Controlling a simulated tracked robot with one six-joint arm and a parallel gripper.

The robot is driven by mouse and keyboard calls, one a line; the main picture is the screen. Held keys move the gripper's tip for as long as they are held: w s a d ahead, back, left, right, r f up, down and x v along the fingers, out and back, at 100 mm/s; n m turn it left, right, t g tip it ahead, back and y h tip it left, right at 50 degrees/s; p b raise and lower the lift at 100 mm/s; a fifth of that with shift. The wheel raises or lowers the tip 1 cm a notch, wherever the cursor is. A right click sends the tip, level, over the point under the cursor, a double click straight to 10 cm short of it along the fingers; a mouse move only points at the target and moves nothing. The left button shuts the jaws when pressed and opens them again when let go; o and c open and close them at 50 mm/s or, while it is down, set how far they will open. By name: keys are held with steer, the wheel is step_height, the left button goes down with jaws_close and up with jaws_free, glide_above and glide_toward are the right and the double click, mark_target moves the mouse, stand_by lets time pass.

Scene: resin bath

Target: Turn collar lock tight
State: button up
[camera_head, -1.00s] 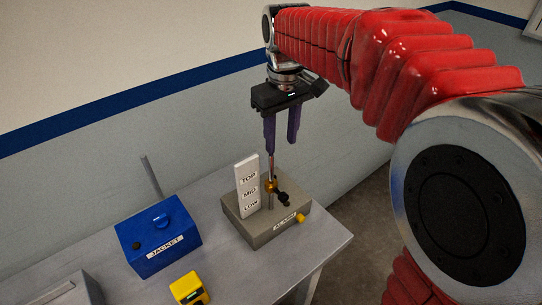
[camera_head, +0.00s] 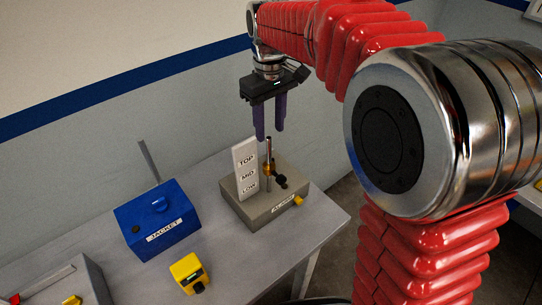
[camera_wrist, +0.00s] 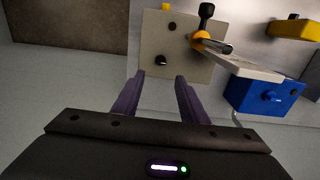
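The gold collar (camera_head: 266,169) sits around a thin upright metal rod (camera_head: 269,148) on the grey ALARM box (camera_head: 240,205). It also shows in the wrist view (camera_wrist: 199,41). The collar's black lock knob (camera_head: 281,181) sticks out to the right and shows at the top of the wrist view (camera_wrist: 206,10). A white plate marked TOP, MID and LOW (camera_head: 243,155) stands beside the rod; the collar looks level with about MID. My gripper (camera_head: 270,134) is open and empty, its purple fingers pointing down around the height of the rod's top, apart from the knob.
A blue JACKET box (camera_head: 180,222) with a blue knob stands to the left. A small yellow box (camera_head: 187,267) lies in front. A grey box (camera_head: 60,285) with a red bar is at the lower left. The table's (camera_head: 300,240) right front part is clear.

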mark_target(271, 159)
step_height(271, 159, down, 11)
steer(key=shift+f, duration=0.1)
stand_by(0.4)
steer(key=shift+c, duration=0.4)
steer(key=shift+d, duration=0.1)
jaws_close()
